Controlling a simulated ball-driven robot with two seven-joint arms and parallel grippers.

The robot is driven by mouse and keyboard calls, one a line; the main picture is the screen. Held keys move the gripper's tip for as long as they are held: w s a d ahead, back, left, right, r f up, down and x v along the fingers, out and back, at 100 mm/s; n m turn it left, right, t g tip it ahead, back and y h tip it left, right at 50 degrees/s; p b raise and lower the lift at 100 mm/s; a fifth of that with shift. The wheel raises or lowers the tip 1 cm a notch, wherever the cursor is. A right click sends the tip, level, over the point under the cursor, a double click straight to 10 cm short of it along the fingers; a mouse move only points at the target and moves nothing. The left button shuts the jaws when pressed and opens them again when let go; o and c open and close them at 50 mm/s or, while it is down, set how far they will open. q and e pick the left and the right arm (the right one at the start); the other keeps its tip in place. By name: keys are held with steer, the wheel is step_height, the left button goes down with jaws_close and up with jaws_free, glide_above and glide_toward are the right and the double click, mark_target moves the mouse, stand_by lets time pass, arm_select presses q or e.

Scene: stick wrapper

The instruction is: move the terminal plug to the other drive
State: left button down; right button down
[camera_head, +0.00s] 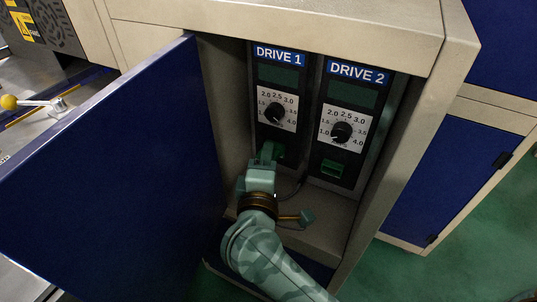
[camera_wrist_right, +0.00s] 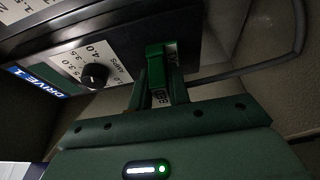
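The terminal plug (camera_wrist_right: 156,63) is a bright green block at the drive marked DRIVE 1 (camera_head: 278,75). A grey cable (camera_wrist_right: 250,65) runs off beside it in the right wrist view. My right gripper (camera_wrist_right: 158,80) has one finger on each side of the plug. I cannot tell whether the fingers press on it. In the head view my right gripper (camera_head: 268,152) reaches the lower front of DRIVE 1 and mostly hides the plug. DRIVE 2 (camera_head: 357,72) stands to the right, with a green socket (camera_head: 333,168) low on its front. My left gripper is not in view.
Both drives sit inside a beige cabinet (camera_head: 290,22). Its blue door (camera_head: 110,175) stands open on the left. Each drive has a black dial, one of them on DRIVE 2 (camera_head: 341,132). The cabinet's right wall (camera_head: 400,140) is close beside DRIVE 2.

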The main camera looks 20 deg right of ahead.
steer(key=c, duration=1)
jaws_free()
steer(key=shift+s+a, duration=0.1)
steer(key=shift+a, duration=0.05)
steer(key=shift+s+a+f, duration=0.1)
steer(key=shift+s+a, duration=0.05)
steer(key=shift+a, duration=0.1)
jaws_close()
steer(key=shift+s+a+b, duration=0.1)
steer(key=shift+a+b, duration=0.05)
steer(key=shift+b, duration=0.15)
